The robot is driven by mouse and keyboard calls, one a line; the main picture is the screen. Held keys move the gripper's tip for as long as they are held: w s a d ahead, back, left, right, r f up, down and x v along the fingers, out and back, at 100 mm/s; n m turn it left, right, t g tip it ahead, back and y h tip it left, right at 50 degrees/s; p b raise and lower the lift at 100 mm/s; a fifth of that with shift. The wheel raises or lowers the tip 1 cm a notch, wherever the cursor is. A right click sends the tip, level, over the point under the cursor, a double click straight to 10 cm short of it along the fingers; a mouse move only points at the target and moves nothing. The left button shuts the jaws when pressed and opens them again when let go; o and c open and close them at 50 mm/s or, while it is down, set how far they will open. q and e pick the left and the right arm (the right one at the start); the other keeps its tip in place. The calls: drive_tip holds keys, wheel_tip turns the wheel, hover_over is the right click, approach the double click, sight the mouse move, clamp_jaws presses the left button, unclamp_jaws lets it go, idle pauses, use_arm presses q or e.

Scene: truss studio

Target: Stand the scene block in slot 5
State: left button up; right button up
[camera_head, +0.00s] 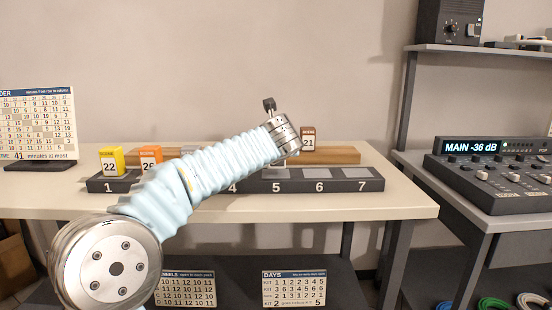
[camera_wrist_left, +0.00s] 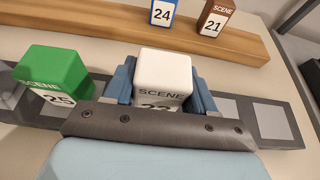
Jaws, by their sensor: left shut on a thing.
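A white scene block (camera_wrist_left: 165,75) is in my left gripper (camera_wrist_left: 163,88), which is shut on it, with a blue finger on each side. Its face reads SCENE; the number is partly cut off by the gripper body. The block is around slot 5 of the dark numbered rack (camera_head: 231,187); whether it touches the slot is hidden. In the head view my left arm hides the block and fingers. Slot 5's pad (camera_head: 275,174) shows partly beside the wrist. My right gripper is not in view.
Yellow block 22 (camera_head: 111,161) and orange block 26 (camera_head: 149,160) stand at the rack's left. Green block 25 (camera_wrist_left: 55,70) stands left of the held block. Blue 24 (camera_wrist_left: 163,12) and brown 21 (camera_head: 308,139) stand on the wooden ledge (camera_head: 340,155). Slots 6 and 7 are empty.

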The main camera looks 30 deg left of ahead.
use_arm(q)
drive_tip(key=shift+f, duration=0.85)
drive_tip(key=shift+f, duration=0.2)
drive_tip(key=o, duration=1.1)
drive_tip(key=shift+r, duration=0.25)
drive_tip(key=b+v, duration=0.1)
drive_tip(key=v, duration=1.1)
drive_tip(key=shift+s+f, duration=0.1)
